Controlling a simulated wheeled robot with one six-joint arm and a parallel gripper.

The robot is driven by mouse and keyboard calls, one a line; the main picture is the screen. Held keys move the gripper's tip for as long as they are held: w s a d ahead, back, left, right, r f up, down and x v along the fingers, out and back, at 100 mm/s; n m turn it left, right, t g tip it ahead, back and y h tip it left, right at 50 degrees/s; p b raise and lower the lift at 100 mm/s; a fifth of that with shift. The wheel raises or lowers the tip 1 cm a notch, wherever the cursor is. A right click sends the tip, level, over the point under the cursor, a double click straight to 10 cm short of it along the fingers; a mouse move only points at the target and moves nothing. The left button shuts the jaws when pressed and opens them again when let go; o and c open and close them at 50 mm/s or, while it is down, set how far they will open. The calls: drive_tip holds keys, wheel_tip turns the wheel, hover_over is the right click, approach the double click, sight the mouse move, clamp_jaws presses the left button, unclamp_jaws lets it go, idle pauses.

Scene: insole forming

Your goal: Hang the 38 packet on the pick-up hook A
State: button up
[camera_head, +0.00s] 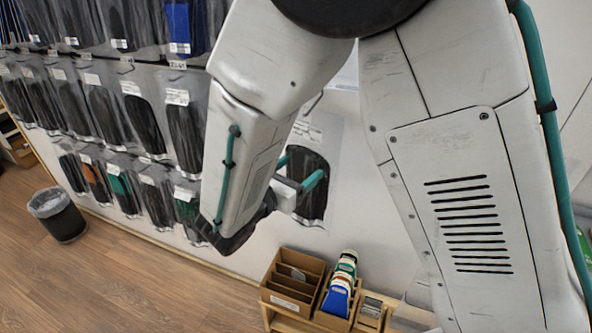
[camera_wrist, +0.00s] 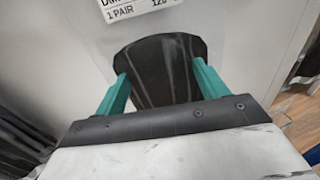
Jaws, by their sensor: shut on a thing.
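A clear packet with a dark insole (camera_head: 316,163) and a white label hangs upright close to the white wall in the head view. My gripper (camera_head: 300,172) is shut on it, its green fingers at the insole's sides. In the wrist view the packet (camera_wrist: 158,62) is between the two green fingers (camera_wrist: 160,76); its label reads "1 PAIR" and is cut off at the top, so no size is readable. A thin wire hook (camera_head: 315,103) shows at the packet's top edge. I cannot tell whether the packet is on it, and no hook letter is legible.
Rows of hanging insole packets (camera_head: 100,110) fill the wall to the left. Below stand a cardboard box with dividers (camera_head: 290,283) and a holder with coloured pieces (camera_head: 340,290). A bin (camera_head: 60,218) stands on the floor at left.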

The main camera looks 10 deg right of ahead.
idle(0.4)
drive_tip(key=o, duration=1.4)
drive_tip(key=shift+c, duration=0.2)
